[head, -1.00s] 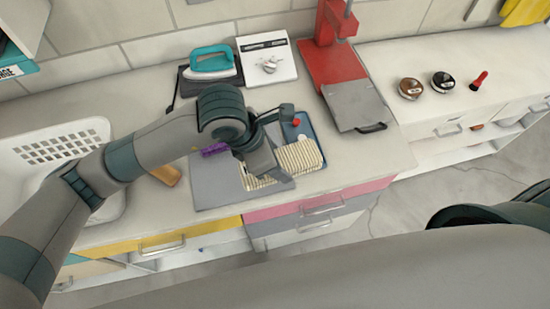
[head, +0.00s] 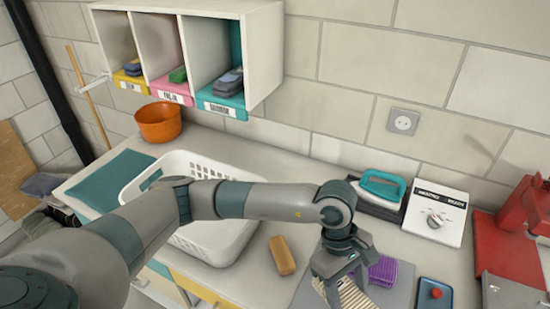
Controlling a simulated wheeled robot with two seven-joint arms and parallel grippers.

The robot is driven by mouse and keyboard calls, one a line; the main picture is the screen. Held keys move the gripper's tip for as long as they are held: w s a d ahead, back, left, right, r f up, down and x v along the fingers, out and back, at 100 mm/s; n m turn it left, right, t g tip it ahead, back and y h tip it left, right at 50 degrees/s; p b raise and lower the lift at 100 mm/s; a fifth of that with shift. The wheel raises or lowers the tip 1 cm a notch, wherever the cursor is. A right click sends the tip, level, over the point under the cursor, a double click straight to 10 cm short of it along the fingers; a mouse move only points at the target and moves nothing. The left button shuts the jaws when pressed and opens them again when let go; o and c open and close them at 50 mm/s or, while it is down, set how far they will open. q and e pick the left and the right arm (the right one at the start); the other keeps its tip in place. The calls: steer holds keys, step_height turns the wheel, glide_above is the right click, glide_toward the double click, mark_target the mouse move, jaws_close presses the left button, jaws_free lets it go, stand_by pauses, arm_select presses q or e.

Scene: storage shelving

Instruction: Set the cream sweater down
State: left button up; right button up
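The cream ribbed sweater (head: 355,297) is at the bottom edge of the head view, between and around the fingers of my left gripper (head: 338,288). The gripper points down and appears shut on it, over the left part of the grey mat (head: 396,290). The sweater's lower part is cut off by the picture edge, and I cannot tell whether it touches the mat. A purple folded item (head: 383,271) lies just right of the gripper. My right gripper is not in view.
A white basket (head: 240,245) stands left, behind my arm. A wall shelf (head: 268,60) has three labelled compartments, yellow, pink and teal, holding folded items. A tan block (head: 282,256), blue tray (head: 436,300), iron (head: 382,188) and red press (head: 510,235) are on the counter.

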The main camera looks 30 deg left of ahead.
arm_select(q)
steer(key=w+a+m+y+b, duration=0.1)
steer(key=a+m+b, duration=0.1)
steer(key=a+m, duration=0.2)
steer(key=w+a+r+m+g+y+b, duration=0.1)
steer(key=a+m, duration=0.3)
steer(key=a, duration=0.5)
steer(key=w+a+r+m+g+y+b, duration=0.1)
steer(key=a+m+y+b, duration=0.1)
steer(key=a, duration=0.4)
steer(key=shift+a+r+m+b, duration=0.25)
steer(key=shift+m+b, duration=0.4)
steer(key=shift+m, duration=0.45)
